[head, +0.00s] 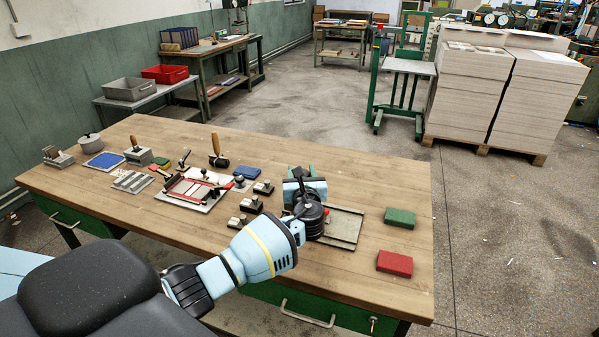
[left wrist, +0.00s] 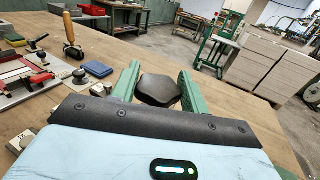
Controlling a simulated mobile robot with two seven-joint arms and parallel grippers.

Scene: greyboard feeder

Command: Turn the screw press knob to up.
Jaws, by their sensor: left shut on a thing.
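The dark, many-sided screw press knob (left wrist: 158,90) shows in the left wrist view, between two green pieces that flank it closely. My left gripper (head: 304,183) is over the right half of the workbench in the head view, shut on the knob. Its light-blue body hides most of the press. Only a bit of green shows behind it, with a flat grey plate (head: 345,230) to its right. Which way the knob is turned cannot be read. My right gripper is in neither view.
On the wooden bench (head: 400,285), a green block (head: 400,218) and a red block (head: 394,263) lie right of the press. A red-edged frame (head: 194,190), small metal blocks and a wooden-handled roller (head: 217,153) lie left. Board stacks (head: 468,90) stand beyond.

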